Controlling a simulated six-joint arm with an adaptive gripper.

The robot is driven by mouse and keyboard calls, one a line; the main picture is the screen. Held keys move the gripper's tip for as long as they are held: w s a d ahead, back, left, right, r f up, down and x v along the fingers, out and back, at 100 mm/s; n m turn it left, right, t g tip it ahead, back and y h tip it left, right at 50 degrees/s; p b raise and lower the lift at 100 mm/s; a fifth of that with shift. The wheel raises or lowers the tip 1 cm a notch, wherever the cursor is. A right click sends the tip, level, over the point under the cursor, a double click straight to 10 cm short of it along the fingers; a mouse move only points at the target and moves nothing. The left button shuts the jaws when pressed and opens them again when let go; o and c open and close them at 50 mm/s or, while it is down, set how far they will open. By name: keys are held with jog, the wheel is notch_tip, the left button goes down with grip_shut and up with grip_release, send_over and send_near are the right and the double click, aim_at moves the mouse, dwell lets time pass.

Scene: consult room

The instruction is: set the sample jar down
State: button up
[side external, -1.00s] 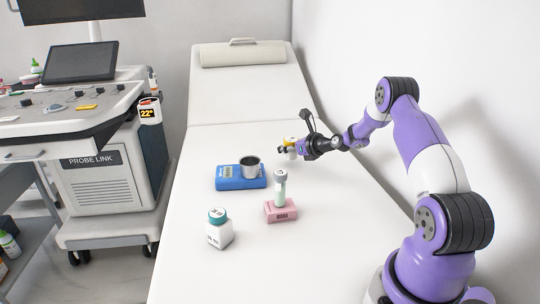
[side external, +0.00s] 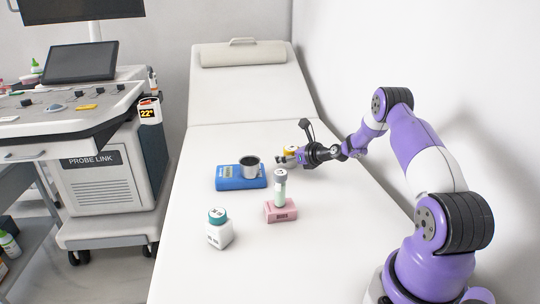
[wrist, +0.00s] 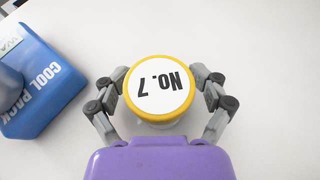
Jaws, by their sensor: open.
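The sample jar has a yellow lid with a white top that reads "NO. 7" (wrist: 158,90). It also shows in the side view (side external: 291,150), low over or on the white couch; whether its base touches the couch is hidden. My gripper (wrist: 162,82) is open around the jar, with one finger on each side of the lid. In the side view my gripper (side external: 285,158) reaches in from the right, low over the couch, and its fingers partly cover the jar.
A blue cool pack (side external: 229,184) with a metal cup (side external: 250,167) on it lies left of the jar; the cool pack also shows in the wrist view (wrist: 45,95). Nearer are a pink block (side external: 281,211) bearing a capped vial (side external: 280,188), and a teal-capped bottle (side external: 219,235). Couch (side external: 240,140) behind is clear.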

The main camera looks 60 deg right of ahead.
jog(key=v, duration=0.7)
jog(key=shift+s+r, duration=0.2)
jog(key=shift+r, duration=0.05)
jog(key=a+r+n+g+y, duration=0.2)
jog(key=a+r+n, duration=0.3)
jog(key=a+n, duration=0.45)
jog(key=a+r+n+g+y, duration=0.15)
jog(key=a+r+n, duration=0.35)
jog(key=a+n, duration=0.5)
jog(key=s+a+r+n+g, duration=0.2)
jog(key=s+a+n, duration=0.2)
jog(key=s+n, duration=0.4)
jog(key=s+a+r+n+g+h, duration=0.1)
jog(key=s+a+r+n+g, duration=0.1)
jog(key=s+a+n, duration=0.3)
jog(key=s+n, duration=0.3)
jog(key=n, duration=0.2)
jog(key=shift+a, duration=0.35)
